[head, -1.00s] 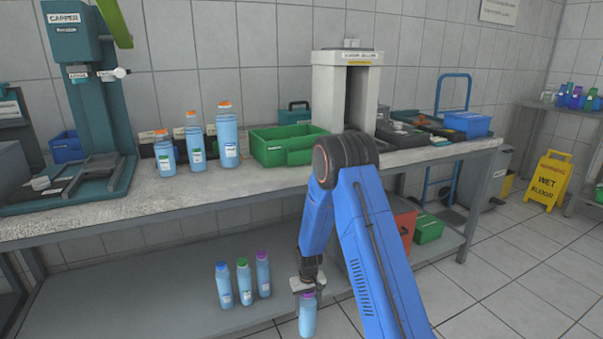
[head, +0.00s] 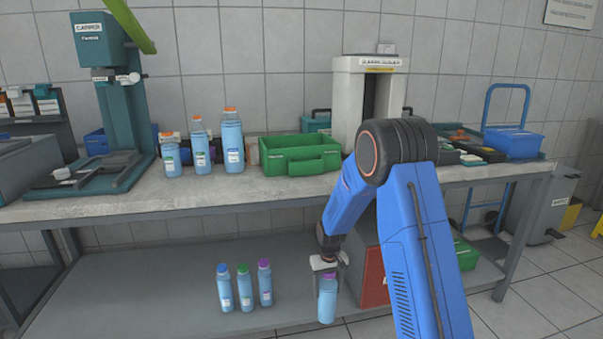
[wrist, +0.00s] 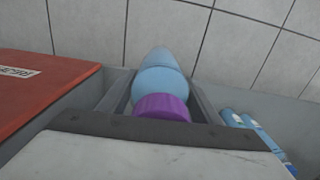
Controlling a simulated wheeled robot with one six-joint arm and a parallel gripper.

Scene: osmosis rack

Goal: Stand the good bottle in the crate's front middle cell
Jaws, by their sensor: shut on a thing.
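My gripper (head: 326,268) is shut on a light blue bottle (head: 327,300) with a purple cap. The bottle hangs upright in front of the lower shelf. In the wrist view the held bottle (wrist: 160,82) sits between the two fingers, its cap toward the camera. Three more blue bottles stand on the lower shelf to the left, with a blue cap (head: 224,290), a green cap (head: 244,290) and a purple cap (head: 264,285). Three orange-capped bottles (head: 201,150) stand on the bench. I cannot make out a crate with cells for certain.
A green bin (head: 300,160) stands on the bench beside the orange-capped bottles. A red box (head: 373,272) stands on the lower shelf right of my gripper; its red top (wrist: 40,90) shows in the wrist view. The shelf's left part is clear.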

